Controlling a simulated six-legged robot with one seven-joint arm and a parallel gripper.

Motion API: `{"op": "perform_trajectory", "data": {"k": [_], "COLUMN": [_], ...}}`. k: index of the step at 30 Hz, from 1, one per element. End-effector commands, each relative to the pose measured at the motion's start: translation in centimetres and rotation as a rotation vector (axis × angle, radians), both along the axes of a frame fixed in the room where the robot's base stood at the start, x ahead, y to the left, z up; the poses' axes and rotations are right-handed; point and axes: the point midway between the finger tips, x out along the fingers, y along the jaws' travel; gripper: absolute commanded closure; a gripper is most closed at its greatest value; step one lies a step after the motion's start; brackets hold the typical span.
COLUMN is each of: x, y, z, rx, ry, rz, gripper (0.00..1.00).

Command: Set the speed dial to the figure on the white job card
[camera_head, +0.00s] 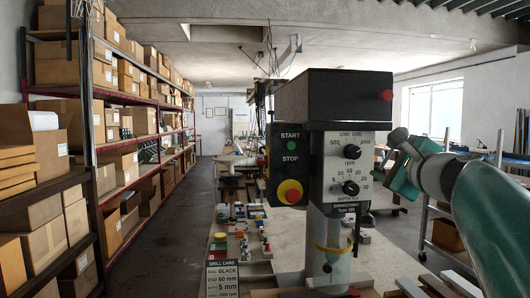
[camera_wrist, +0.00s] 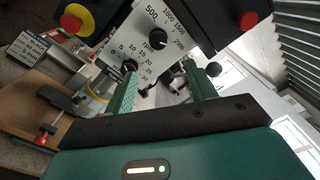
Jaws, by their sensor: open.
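The speed dial (camera_head: 352,152) is the upper black knob, marked rpm, on the drill's white front panel (camera_head: 342,170). It also shows in the wrist view (camera_wrist: 157,38), with 500, 1000, 1500 and 2000 around it; its pointer setting is too small to read surely. The job card (camera_head: 222,278) stands at the lower left, headed DRILL CARD, and also shows in the wrist view (camera_wrist: 36,46); its rpm figure is not legible to me. My gripper (camera_head: 398,166) is right of the panel, apart from the dial. In the wrist view its fingers (camera_wrist: 160,72) are open and empty.
A lower depth knob (camera_head: 351,188) sits below the dial. A red and yellow stop button (camera_head: 290,192) and green start button (camera_head: 291,145) are on the box at left. A red knob (camera_head: 386,96) projects from the dark head cover. Shelves (camera_head: 75,150) of boxes line the left.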

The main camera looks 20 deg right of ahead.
Motion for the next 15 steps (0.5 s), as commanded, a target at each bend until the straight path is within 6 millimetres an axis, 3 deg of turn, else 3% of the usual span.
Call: {"op": "perform_trajectory", "data": {"k": [5, 15], "x": [1.7, 8.1], "y": [-0.5, -2.3], "z": [-0.1, -0.1], "rx": [0.001, -0.001], "ry": [0.003, 0.004], "rz": [0.001, 0.004], "gripper": [0.44, 0.44]}}
